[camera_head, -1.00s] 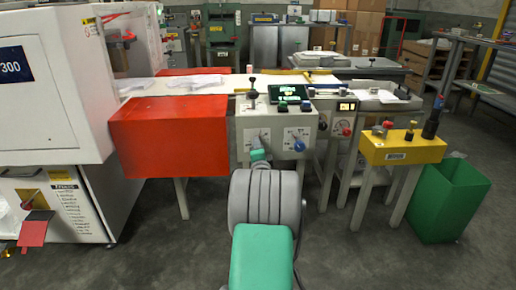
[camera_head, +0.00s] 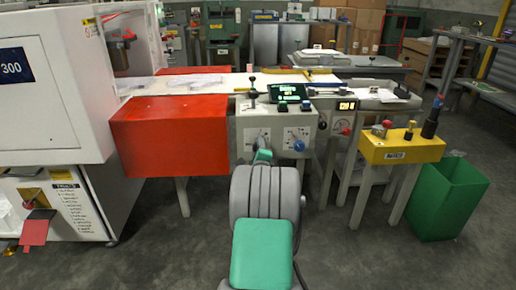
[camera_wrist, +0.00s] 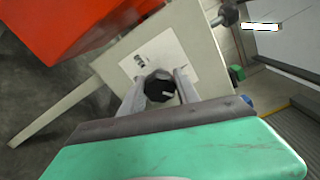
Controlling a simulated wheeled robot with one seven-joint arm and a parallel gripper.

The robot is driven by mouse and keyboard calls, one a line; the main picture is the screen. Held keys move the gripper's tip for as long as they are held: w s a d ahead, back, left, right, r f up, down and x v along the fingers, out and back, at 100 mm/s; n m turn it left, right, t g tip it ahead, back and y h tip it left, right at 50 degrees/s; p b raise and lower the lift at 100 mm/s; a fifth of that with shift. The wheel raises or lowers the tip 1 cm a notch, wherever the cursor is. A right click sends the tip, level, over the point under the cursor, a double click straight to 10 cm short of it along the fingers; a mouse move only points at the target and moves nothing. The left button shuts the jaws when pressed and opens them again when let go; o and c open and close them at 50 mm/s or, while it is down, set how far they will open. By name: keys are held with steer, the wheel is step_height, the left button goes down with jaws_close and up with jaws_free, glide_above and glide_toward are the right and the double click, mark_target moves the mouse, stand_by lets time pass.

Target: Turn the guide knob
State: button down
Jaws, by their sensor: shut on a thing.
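A dark round knob (camera_wrist: 160,88) with a light pointer mark sits on a pale plate (camera_wrist: 180,52) on the machine's front panel (camera_head: 273,127). I take this to be the guide knob; its label is too small to read. My gripper (camera_wrist: 160,82) is shut on the knob, one finger on each side, in the wrist view. In the head view my arm largely hides my gripper and the knob. A blue knob (camera_head: 299,145) is to the right on the same panel, and its edge shows in the wrist view (camera_wrist: 249,100).
A red-orange cover (camera_head: 170,135) is left of the panel. A black-knobbed lever (camera_head: 252,90) and a small screen (camera_head: 286,93) are on top. A yellow box (camera_head: 400,149) on legs and a green bin (camera_head: 450,200) stand right. Floor is clear in front.

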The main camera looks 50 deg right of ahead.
steer(key=c, duration=0.9)
jaws_free()
steer(key=p+v, duration=0.2)
steer(key=v, duration=0.5)
steer(key=shift+s+a, duration=0.25)
steer(key=shift+a, duration=0.05)
